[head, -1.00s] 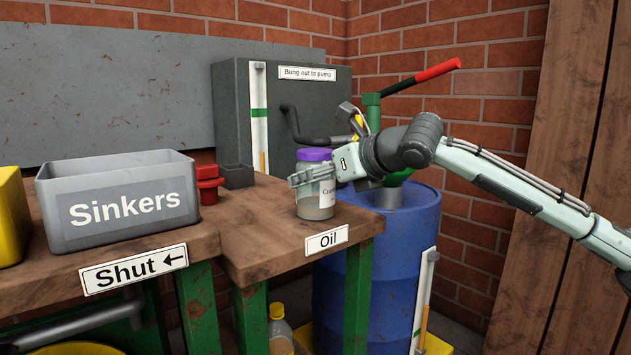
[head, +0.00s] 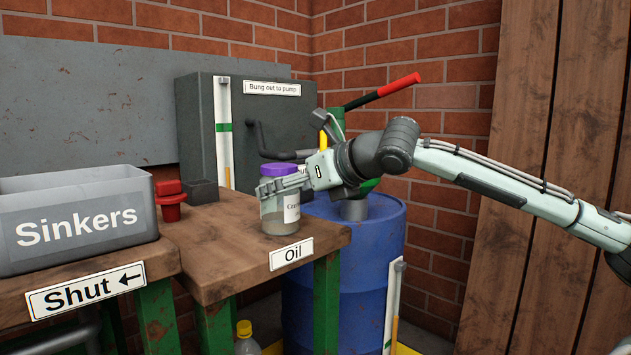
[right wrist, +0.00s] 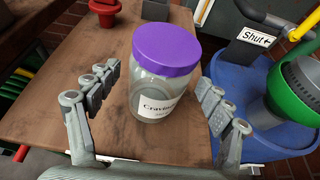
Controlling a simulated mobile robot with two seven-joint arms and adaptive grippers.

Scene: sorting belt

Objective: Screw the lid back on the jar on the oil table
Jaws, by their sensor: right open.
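The glass jar (head: 278,214) stands upright on the wooden oil table (head: 222,262), near its right edge. Its label is partly readable in the right wrist view (right wrist: 158,104). The purple lid (head: 280,171) sits on top of the jar; it also shows in the right wrist view (right wrist: 166,50). I cannot tell how tight the lid is. My right gripper (head: 282,184) is at the jar, just below the lid. In the right wrist view its fingers (right wrist: 160,98) are open, one on each side of the jar, with gaps visible. My left gripper is out of view.
A grey Sinkers bin (head: 75,222) stands at left, with a red bung-like part (head: 170,200) beside it. A blue drum (head: 345,270) with a green pump and red-handled lever (head: 385,90) stands right of the table. A grey cabinet (head: 240,130) stands behind.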

